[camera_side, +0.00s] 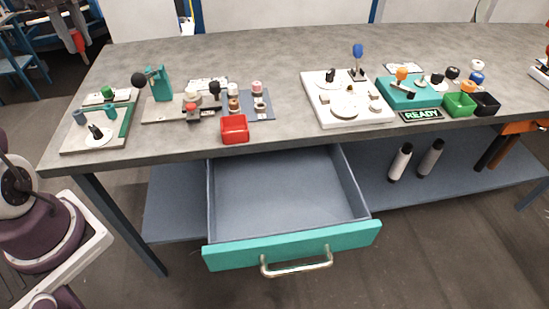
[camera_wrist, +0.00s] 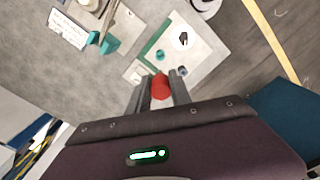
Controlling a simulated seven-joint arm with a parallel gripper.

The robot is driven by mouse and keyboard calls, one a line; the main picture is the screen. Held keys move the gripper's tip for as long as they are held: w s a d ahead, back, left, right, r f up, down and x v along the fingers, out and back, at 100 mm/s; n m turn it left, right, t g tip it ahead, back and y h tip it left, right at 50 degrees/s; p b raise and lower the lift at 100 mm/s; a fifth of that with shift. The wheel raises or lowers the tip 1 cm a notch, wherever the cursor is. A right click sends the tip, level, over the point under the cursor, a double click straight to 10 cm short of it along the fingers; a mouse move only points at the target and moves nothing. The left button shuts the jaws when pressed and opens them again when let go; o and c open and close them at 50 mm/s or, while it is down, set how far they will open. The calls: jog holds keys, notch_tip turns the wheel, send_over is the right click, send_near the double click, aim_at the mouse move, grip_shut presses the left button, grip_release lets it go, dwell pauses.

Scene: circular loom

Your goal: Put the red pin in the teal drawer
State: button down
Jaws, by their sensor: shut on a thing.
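The red pin (camera_wrist: 160,86) shows in the wrist view between the two grey fingers of my gripper (camera_wrist: 160,88), which is shut on it. Only its red end is clear; the rest is hidden. The teal drawer (camera_side: 292,246) is pulled out under the table front in the side view. Its blue-grey inside (camera_side: 285,190) is empty. It has a pale metal handle (camera_side: 297,266).
A left board (camera_side: 97,130) with small parts and a teal bracket (camera_side: 159,83) stand at the table's left. A red bin (camera_side: 235,129) sits on the table edge above the drawer. A white board (camera_side: 347,100), green bin (camera_side: 459,104) and black bin (camera_side: 486,103) are further right.

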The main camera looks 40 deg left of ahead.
jog(key=w+d+m, duration=0.4)
jog(key=w+d, duration=0.4)
jog(key=d, duration=0.2)
jog(key=m, duration=1.4)
send_over(283, 212)
notch_tip(283, 212, down, 30)
jog(key=shift+r, duration=0.2)
jog(key=shift+f, duration=0.1)
jog(key=c, duration=1.2)
grip_release()
jog(key=shift+o, duration=0.2)
